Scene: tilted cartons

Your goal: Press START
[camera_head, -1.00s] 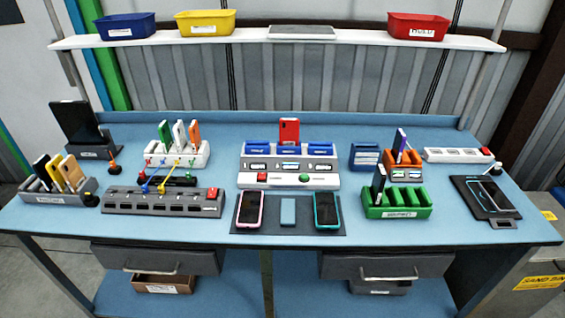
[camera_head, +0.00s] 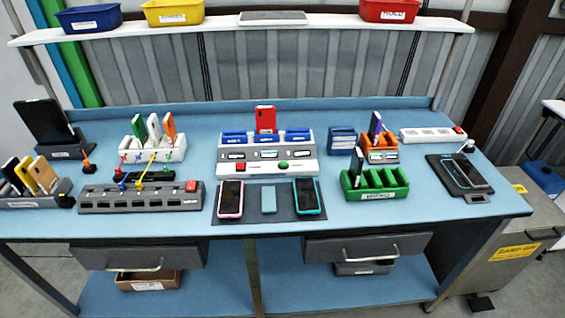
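A white-and-grey station (camera_head: 262,168) stands at the middle of the blue workbench. Three blue-topped bays with small displays run above the panel. A red phone (camera_head: 265,119) stands upright in the middle bay. Neither of my grippers is in view, and nothing touches the station.
A dark mat (camera_head: 251,217) with a pink-edged phone (camera_head: 230,199), a small blue block and a teal-edged phone (camera_head: 308,197) lies in front of the station. A grey power strip (camera_head: 140,199) lies left; a green rack (camera_head: 375,184) stands right. A shelf with bins (camera_head: 390,10) hangs behind.

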